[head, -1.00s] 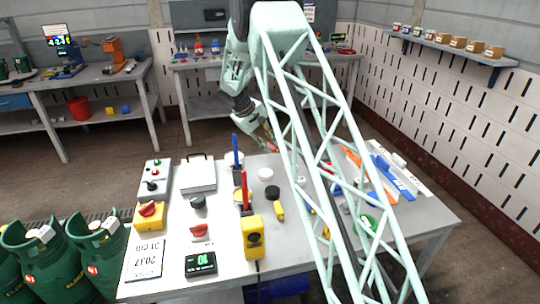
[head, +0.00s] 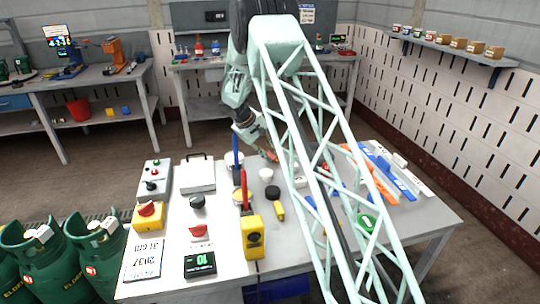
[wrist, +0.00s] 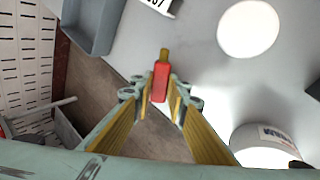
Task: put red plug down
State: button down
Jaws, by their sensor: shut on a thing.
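The red plug (wrist: 160,82) has a brass-coloured tip and sits between the fingertips of my gripper (wrist: 160,100) in the wrist view. The yellow fingers close on its sides, and the tip points towards the grey table top (wrist: 205,85). Its lower end shows against the floor past the table edge. In the head view, my gripper (head: 268,152) is low near the back edge of the table, with a small bit of red at its end. My arm's lattice link hides part of the table. I cannot tell whether the plug touches the surface.
A white disc (wrist: 248,28) lies on the table, and a white tub (wrist: 275,142) stands near my gripper. A grey tray (wrist: 91,25) is at the upper left of the wrist view. Blue and red upright tools and a yellow box (head: 253,238) stand on the table.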

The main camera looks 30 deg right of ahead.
jog(key=shift+f, duration=0.1)
jog(key=c, duration=2.8)
grip_release()
jog(key=shift+a+r, duration=0.2)
jog(key=shift+r, duration=0.4)
jog(key=shift+p+v, duration=1.15)
jog(key=shift+v, duration=4.35)
jog(key=shift+s, duration=0.1)
